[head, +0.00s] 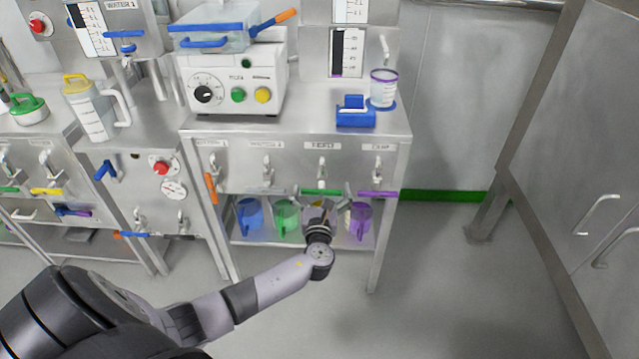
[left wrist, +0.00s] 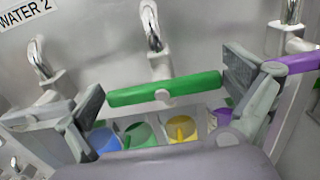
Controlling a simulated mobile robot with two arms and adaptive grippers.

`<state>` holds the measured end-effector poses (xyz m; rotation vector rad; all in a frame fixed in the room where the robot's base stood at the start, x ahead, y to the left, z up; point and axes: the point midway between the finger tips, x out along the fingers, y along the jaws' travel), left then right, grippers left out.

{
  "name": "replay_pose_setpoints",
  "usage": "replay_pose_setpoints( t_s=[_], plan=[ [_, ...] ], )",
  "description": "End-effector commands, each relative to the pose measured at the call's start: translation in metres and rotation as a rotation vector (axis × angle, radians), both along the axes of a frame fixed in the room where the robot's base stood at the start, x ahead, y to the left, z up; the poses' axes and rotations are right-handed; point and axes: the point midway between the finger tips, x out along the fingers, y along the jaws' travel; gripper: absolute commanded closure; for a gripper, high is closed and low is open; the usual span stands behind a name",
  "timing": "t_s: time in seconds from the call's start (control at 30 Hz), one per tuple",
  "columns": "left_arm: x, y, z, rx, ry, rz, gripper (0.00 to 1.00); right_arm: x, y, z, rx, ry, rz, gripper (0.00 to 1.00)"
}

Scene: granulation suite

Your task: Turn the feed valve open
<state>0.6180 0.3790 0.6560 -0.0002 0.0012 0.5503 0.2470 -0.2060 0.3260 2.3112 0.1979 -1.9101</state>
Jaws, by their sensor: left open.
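The feed valve has a green bar handle (left wrist: 180,89) lying crosswise under a metal tap (left wrist: 155,40) in the left wrist view. In the head view the feed label (head: 322,146) is on the cabinet front above that tap. My left gripper (head: 322,194) is open in front of the valve. In the left wrist view its fingers stand apart, one near each end of the green handle. I cannot tell whether they touch it. The gripper partly covers the handle in the head view. My right gripper is not in view.
A purple handle (head: 378,193) sits close to the right, and an orange handle (head: 211,188) hangs upright at the left. Blue (head: 250,213), green (head: 285,215) and purple (head: 361,220) jugs stand on the shelf below. The floor (head: 450,290) to the right is clear.

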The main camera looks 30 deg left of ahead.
Motion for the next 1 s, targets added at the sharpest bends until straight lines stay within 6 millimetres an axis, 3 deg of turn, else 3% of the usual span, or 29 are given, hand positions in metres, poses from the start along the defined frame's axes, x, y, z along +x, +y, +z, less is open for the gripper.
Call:
replay_pose_setpoints(
  t_s=[0.23, 0.77, 1.0],
  plan=[
    [-0.0002, -0.0005, -0.0003, -0.001, 0.001, 0.0, 0.0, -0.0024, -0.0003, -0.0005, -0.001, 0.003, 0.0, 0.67],
    [-0.0001, -0.0003, -0.0003, -0.001, 0.001, 0.0, 0.35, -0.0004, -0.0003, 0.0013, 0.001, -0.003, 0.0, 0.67],
    [0.0, -0.0001, -0.0006, -0.015, -0.009, -0.001, 0.37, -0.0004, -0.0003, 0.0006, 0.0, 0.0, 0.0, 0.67]
  ],
)
